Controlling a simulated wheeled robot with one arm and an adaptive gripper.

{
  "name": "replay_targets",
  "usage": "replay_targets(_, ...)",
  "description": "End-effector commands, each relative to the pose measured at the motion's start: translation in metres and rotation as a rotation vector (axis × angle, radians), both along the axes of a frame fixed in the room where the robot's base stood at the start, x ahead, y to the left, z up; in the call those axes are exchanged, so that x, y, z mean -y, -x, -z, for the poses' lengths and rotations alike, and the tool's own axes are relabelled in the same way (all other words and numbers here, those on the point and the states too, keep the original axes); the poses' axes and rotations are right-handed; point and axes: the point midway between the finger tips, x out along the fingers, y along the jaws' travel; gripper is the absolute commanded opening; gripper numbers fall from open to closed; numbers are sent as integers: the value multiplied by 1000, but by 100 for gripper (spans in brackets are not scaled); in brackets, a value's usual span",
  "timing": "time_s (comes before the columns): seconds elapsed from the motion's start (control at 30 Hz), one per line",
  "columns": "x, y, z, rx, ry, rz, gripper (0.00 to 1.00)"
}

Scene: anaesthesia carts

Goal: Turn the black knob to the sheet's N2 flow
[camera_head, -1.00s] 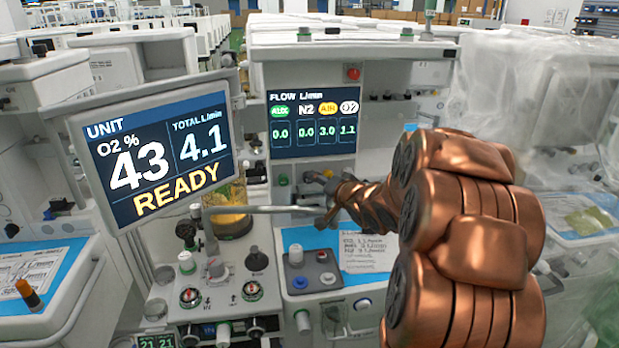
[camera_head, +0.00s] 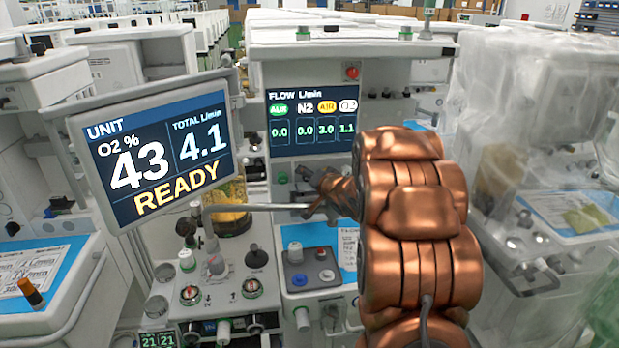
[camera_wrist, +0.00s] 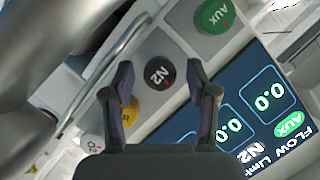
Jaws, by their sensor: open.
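The black knob marked N2 (camera_wrist: 158,73) shows in the wrist view, between the two fingertips of my gripper (camera_wrist: 159,78). The gripper is open, with a finger on each side of the knob and visible gaps; I cannot tell how deep the fingers reach. In the head view my copper arm hides most of the gripper and the knob. The flow display (camera_head: 310,120) reads AUX 0.0, N2 0.0, AIR 3.0, O2 1.1. The printed sheet (camera_head: 348,246) lies on the blue work surface, partly covered by my arm; its small text is unreadable.
A green AUX knob (camera_wrist: 214,17), a yellow knob (camera_wrist: 130,112) and a white O2 knob (camera_wrist: 90,145) flank the black one. A grey bar (camera_head: 260,208) runs below the knobs. The tilted monitor (camera_head: 160,150) reads O2 43, total 4.1, READY.

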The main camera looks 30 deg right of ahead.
Motion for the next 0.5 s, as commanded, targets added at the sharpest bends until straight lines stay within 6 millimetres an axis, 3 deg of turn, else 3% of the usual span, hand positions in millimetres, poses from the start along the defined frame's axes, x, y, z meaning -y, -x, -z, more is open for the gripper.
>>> replay_targets(0.07, 0, 0, 0, 0, 0, 0, 56)
replay_targets(0.5, 0, 0, 0, 0, 0, 0, 10)
